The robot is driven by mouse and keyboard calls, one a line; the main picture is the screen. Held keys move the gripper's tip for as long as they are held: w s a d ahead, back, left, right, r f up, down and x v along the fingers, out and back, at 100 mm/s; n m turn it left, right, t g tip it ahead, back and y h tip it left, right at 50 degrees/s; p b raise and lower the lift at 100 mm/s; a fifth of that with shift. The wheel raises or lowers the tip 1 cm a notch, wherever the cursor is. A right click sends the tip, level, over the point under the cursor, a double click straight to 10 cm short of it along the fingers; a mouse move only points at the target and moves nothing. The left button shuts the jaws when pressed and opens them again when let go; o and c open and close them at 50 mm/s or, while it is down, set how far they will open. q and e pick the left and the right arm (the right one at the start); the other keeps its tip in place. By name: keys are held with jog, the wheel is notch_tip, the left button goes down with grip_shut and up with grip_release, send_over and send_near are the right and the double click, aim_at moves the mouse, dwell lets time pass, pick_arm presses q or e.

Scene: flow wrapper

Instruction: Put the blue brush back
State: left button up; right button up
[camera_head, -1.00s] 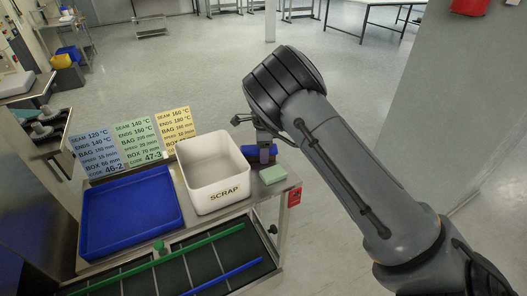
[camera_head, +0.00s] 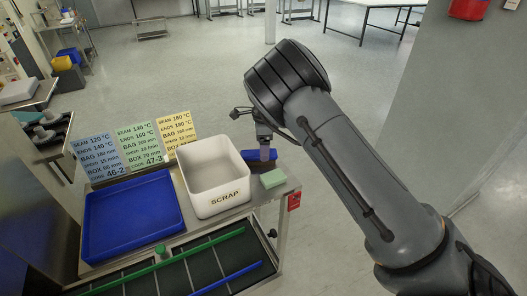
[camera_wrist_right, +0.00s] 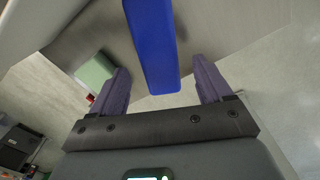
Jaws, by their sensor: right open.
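The blue brush (camera_head: 251,155) lies on the steel tabletop behind the right side of the scrap bin, with my right gripper (camera_head: 264,152) just above it. In the right wrist view the brush shows as a long blue bar (camera_wrist_right: 152,45) in the gap between the two purple-grey fingers of my right gripper (camera_wrist_right: 160,65). The fingers stand apart, with clear space on both sides of the brush. From these views I cannot tell how far above the brush the fingertips are. My left gripper is out of view.
The white scrap bin (camera_head: 226,199) stands left of the brush. A light green block (camera_head: 272,179) lies in front of it, near the table's right edge. A blue tray (camera_head: 132,216) and several printed cards (camera_head: 138,148) are further left.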

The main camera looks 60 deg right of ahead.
notch_tip(320, 180, up, 8)
jog(key=p, duration=0.2)
jog(key=shift+a, duration=0.1)
dwell(0.5)
